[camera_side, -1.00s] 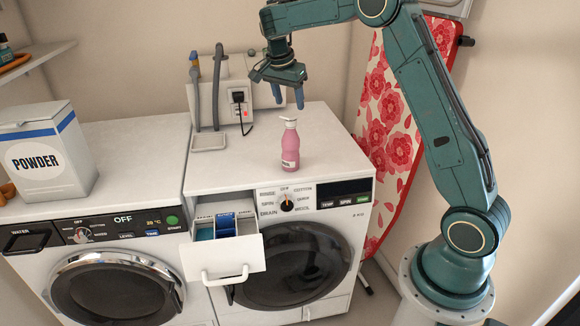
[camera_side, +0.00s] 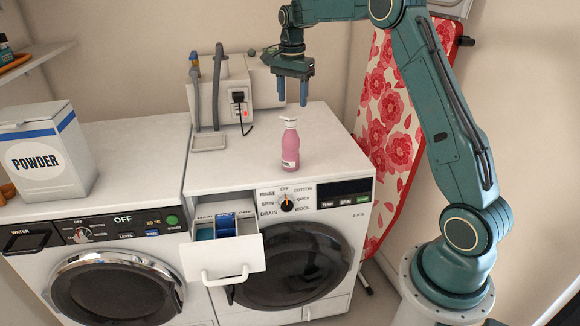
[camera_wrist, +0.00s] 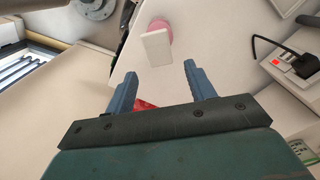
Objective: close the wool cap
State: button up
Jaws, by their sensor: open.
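In the wrist view the flat white part of the cap (camera_wrist: 156,46) and a bit of the pink bottle (camera_wrist: 161,25) show ahead of the fingers. My gripper (camera_side: 292,102) is open and empty, pointing down above the bottle in the side view, apart from it. Its two blue fingers (camera_wrist: 157,85) also show in the wrist view.
The drawer (camera_side: 235,254) of the right washer is pulled out at the front. A grey-white box with hoses and a plug (camera_side: 237,97) stands behind. A powder box (camera_side: 45,158) stands at left. A floral ironing board (camera_side: 385,115) leans at right. The washer top around the bottle is clear.

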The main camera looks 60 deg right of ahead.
aim_at(292, 113)
jog(key=shift+d, duration=0.1)
notch_tip(292, 113, up, 14)
jog(key=s+a+r+n+t, duration=0.1)
jog(key=s+a+n+t, duration=0.2)
jog(key=s+a+n, duration=0.8)
jog(key=shift+s+a+r+t, duration=0.3)
jog(key=shift+s+a+r, duration=0.1)
jog(key=shift+s+a, duration=3.1)
jog(key=shift+s+d, duration=0.15)
